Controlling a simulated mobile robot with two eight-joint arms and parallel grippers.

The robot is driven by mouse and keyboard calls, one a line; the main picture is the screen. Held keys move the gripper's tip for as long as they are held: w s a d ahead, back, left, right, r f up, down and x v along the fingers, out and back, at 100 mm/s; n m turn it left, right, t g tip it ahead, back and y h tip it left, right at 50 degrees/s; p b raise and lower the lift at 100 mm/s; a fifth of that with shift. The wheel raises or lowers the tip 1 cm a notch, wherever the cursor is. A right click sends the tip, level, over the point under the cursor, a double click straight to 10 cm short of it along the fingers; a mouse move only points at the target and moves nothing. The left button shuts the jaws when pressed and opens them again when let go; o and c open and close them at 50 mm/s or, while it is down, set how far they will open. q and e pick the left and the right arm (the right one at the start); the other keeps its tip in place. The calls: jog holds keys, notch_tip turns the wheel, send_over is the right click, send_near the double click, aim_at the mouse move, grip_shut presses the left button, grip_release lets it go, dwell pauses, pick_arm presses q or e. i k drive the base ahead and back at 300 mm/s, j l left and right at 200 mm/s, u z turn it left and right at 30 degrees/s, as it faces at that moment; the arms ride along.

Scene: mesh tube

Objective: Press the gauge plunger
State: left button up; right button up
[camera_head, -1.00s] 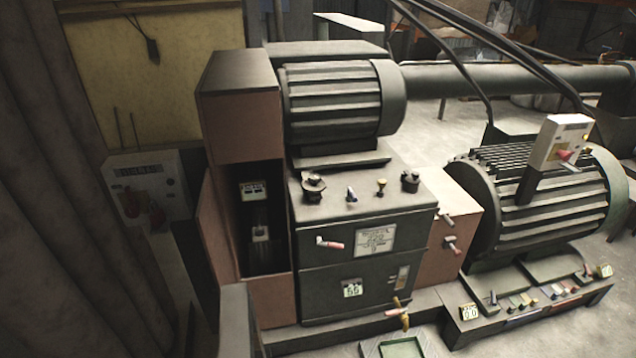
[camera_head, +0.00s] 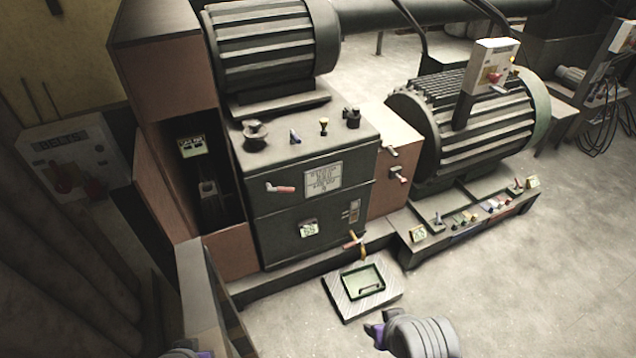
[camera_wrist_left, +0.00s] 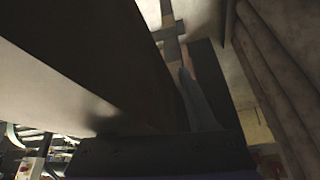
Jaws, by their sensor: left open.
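In the head view, a dark control box (camera_head: 308,190) stands below a ribbed motor.
A tray (camera_head: 362,282) lies on the floor before the box. A low panel (camera_head: 225,295) rises close to my left gripper. A large ribbed motor (camera_head: 480,120) and a switch row (camera_head: 475,215) stand right.

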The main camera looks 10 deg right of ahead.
aim_at(207, 187)
jog(key=z, duration=0.5)
jog(key=j+z, duration=0.1)
jog(key=z, duration=0.35)
jog(key=i+j+z, duration=0.1)
jog(key=z, duration=0.9)
jog(key=j+z, duration=0.1)
jog(key=z, duration=0.35)
jog(key=j+z, duration=0.1)
jog(key=z, duration=0.9)
jog(key=k+j+u, duration=0.15)
jog(key=j+u, duration=0.1)
jog(key=u, duration=0.85)
jog(key=j+u, duration=0.15)
jog(key=u, duration=0.85)
jog(key=i+j+u, duration=0.1)
jog(key=u, duration=0.35)
